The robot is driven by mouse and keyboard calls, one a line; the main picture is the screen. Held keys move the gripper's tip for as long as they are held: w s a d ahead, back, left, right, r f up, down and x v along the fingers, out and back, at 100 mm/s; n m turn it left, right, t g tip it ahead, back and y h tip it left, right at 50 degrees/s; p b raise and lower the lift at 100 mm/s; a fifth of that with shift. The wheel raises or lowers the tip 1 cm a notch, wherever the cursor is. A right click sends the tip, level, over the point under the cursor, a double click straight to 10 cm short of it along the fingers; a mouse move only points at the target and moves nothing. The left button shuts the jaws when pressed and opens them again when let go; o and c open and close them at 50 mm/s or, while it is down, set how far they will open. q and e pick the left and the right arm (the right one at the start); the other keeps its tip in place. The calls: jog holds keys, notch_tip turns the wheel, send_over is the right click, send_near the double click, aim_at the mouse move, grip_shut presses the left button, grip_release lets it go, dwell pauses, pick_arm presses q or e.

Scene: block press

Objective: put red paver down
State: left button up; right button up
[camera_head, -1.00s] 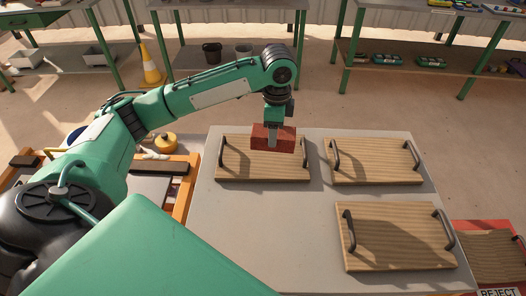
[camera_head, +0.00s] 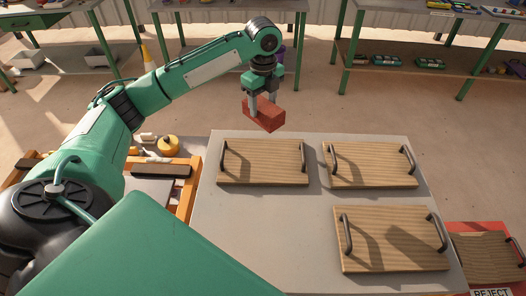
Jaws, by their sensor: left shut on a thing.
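My left gripper (camera_head: 263,104) is shut on a red paver (camera_head: 265,116), a brick-like block held tilted in the air. It shows above the far edge of the grey table (camera_head: 245,225), beyond the far left wooden board. Three wooden boards with black handles lie on the table: one at the far left (camera_head: 263,163), one at the far right (camera_head: 368,165) and one at the near right (camera_head: 392,238). No paver lies on these boards. My right gripper is not in view.
A red reject area with another handled board (camera_head: 487,258) is at the right edge. An orange-framed station (camera_head: 187,190) with a yellow round object (camera_head: 168,143) is left of the table. Green-legged shelves (camera_head: 345,50) stand at the back. The table's near left part is bare.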

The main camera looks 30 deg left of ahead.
pick_arm(q)
notch_tip(320, 180, down, 18)
jog(key=shift+p, duration=1.2)
jog(key=shift+f, duration=0.1)
jog(key=o, duration=1.6)
jog(key=shift+f, duration=0.1)
notch_tip(320, 180, up, 12)
jog(key=shift+r+b, duration=0.2)
jog(key=shift+b, duration=0.95)
jog(key=shift+s+d+f, duration=0.1)
jog(key=shift+f, duration=0.05)
